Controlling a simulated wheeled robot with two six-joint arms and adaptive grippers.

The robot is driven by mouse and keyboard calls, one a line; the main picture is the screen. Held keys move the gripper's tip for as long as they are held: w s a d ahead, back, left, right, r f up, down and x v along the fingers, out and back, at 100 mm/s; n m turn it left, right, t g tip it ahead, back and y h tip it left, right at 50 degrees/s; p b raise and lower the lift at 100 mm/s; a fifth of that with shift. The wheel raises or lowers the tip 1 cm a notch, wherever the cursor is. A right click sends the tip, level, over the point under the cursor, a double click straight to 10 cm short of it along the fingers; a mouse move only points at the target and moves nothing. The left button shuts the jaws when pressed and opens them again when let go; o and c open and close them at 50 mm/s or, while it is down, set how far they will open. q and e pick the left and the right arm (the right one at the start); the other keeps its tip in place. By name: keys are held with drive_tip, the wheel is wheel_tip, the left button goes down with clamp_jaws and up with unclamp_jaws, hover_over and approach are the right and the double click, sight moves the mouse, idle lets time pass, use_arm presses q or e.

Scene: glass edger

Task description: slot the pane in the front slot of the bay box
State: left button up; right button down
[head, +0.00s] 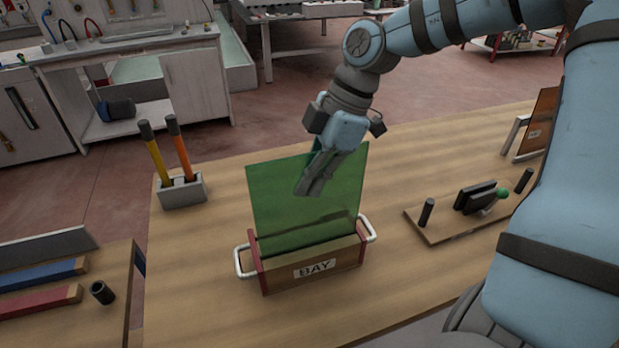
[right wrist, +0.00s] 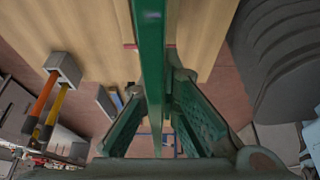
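The pane (head: 290,195) is a green, see-through glass sheet. It stands nearly upright at the bay box (head: 335,268), a wooden box with red ends, white side handles and a "BAY" label. Its lower edge is hidden behind the box's front wall, so I cannot tell which slot it is in or how deep it sits. My left gripper is out of view.
A grey holder (head: 183,192) with a yellow and an orange tool stands left of the box. A wooden board (head: 450,228) with black pegs and a green knob lies to the right. A brown panel in a rack (head: 541,120) stands farther right. Bare table surrounds the box.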

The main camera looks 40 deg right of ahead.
drive_tip(key=shift+f+b, duration=2.95)
drive_tip(key=shift+f, duration=0.2)
drive_tip(key=c, duration=1.7)
unclamp_jaws()
drive_tip(key=shift+r, duration=0.1)
approach(310, 206)
drive_tip(key=shift+v, duration=0.85)
drive_tip(key=shift+w, duration=0.1)
